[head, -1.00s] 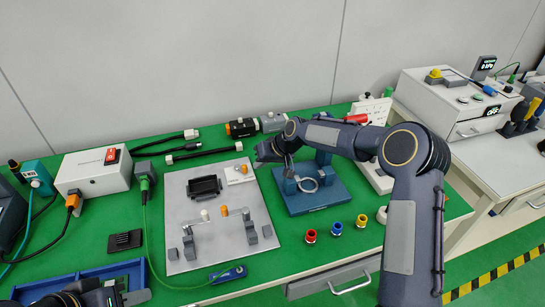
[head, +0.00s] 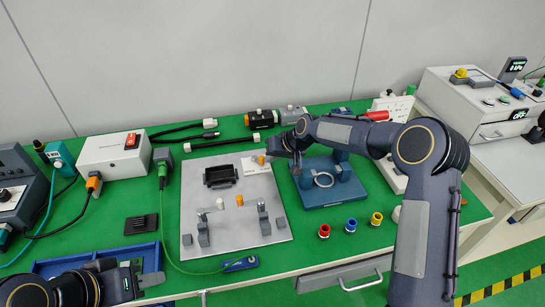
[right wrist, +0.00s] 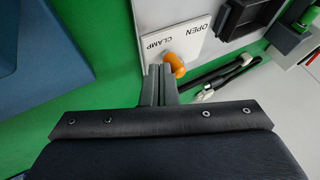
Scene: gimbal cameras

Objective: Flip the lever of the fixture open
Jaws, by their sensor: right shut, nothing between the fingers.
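The fixture is a light grey plate (head: 235,232) on the green bench, with a black tray (head: 220,176) on it. A white label (head: 252,168) at its back right reads OPEN and CLAMP in the right wrist view. The lever's orange knob (head: 262,160) stands at that label; it also shows in the right wrist view (right wrist: 174,64). My right gripper (right wrist: 160,72) is shut and empty, its fingertips right beside the knob; contact cannot be told. My left gripper (head: 150,279) is low at the left front, its jaws unclear.
Two grey clamps (head: 263,219) stand at the fixture's front, near a white knob and another orange knob (head: 239,200). A blue stand (head: 325,194) with a ring is just right of the plate. Red, blue and yellow caps (head: 351,225) lie in front. Cables lie behind and left.

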